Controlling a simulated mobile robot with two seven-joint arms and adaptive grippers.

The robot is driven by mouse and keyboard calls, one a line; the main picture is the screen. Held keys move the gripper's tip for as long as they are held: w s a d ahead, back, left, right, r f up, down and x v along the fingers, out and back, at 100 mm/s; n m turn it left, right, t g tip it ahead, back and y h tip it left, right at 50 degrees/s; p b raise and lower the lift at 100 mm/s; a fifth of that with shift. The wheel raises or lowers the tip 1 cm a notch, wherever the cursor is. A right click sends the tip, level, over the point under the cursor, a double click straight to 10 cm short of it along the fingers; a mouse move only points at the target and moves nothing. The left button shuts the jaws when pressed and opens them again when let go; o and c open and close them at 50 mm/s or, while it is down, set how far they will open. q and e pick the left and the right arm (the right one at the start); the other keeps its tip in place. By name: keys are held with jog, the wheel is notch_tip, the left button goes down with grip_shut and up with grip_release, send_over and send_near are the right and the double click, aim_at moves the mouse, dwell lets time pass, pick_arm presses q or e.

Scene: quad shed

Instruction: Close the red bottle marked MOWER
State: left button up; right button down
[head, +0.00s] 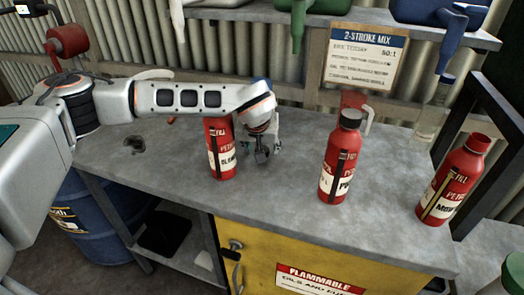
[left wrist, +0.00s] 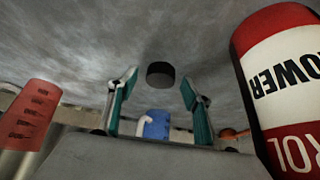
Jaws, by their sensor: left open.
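The red MOWER bottle (head: 453,182) stands upright at the right of the bench in the head view. Its red neck shows no cap. My left gripper (head: 266,150) is far to its left, low over the bench, just right of another red bottle (head: 221,158) whose top my arm hides. In the left wrist view a small black cap (left wrist: 160,74) lies on the bench between my open fingers, not gripped. A red bottle (left wrist: 283,75) beside them shows upside-down letters ending in OWER; by its place it seems the left bottle. My right gripper is not in view.
A third red bottle (head: 341,160) with a black cap stands mid-bench. A red jug (head: 352,101) is behind it. A black frame (head: 486,120) stands by the MOWER bottle. A shelf of jugs and a 2-stroke mix sign (head: 368,50) are behind. The bench front is clear.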

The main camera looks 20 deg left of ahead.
pick_arm(q)
jog(key=c, duration=0.8)
jog(key=shift+o, duration=0.2)
jog(key=shift+r, duration=0.15)
notch_tip(320, 180, up, 20)
jog(key=shift+p, duration=0.3)
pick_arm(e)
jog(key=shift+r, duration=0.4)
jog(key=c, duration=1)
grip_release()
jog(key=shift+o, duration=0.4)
